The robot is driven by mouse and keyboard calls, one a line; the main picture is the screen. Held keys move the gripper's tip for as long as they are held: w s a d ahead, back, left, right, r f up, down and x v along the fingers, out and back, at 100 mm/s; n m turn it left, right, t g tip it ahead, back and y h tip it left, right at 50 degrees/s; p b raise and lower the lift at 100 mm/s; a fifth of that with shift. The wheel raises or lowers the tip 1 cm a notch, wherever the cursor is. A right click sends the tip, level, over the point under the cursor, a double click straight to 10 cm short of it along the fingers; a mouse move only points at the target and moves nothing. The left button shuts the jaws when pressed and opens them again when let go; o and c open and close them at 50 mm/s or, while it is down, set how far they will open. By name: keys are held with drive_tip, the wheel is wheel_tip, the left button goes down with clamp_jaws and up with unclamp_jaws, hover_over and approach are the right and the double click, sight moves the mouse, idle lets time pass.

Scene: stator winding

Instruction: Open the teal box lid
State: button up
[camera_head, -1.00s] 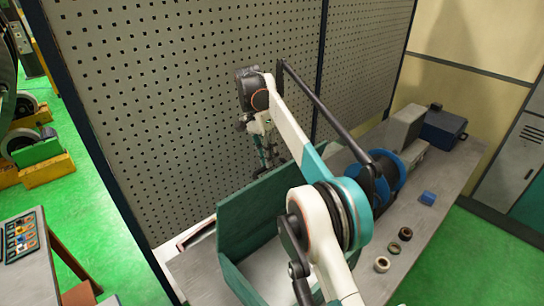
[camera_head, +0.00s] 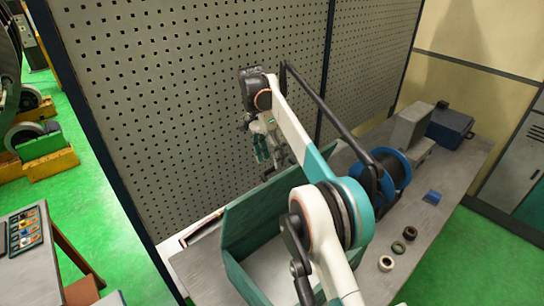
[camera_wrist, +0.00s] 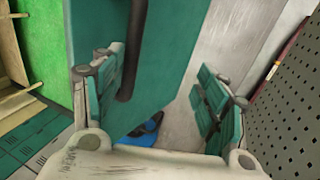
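The teal box (camera_head: 243,281) stands on the bench, with its pale inside showing in the head view. A teal panel (camera_head: 262,208), which looks like its lid, stands roughly upright at the back of the opening. In the wrist view the panel (camera_wrist: 175,50) fills the middle, with a dark bar-like handle (camera_wrist: 135,45) on it. My gripper (camera_head: 272,155) is behind the panel, near the pegboard. In the wrist view my gripper (camera_wrist: 160,82) has its fingers spread apart with nothing held between them. The left finger overlaps the panel close to the handle; contact cannot be told. My arm hides part of the box.
The grey bench (camera_head: 428,205) bears a blue-flanged spool (camera_head: 397,172), a small blue block (camera_head: 432,197), several rings (camera_head: 398,247) and a dark blue case (camera_head: 450,127). A pegboard wall (camera_head: 190,90) stands close behind my gripper.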

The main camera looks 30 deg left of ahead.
drive_tip(key=shift+s+a+f, duration=0.1)
drive_tip(key=shift+a+f, duration=0.05)
drive_tip(key=shift+c, duration=0.5)
drive_tip(key=shift+d+b, duration=0.25)
drive_tip(key=shift+b, duration=0.05)
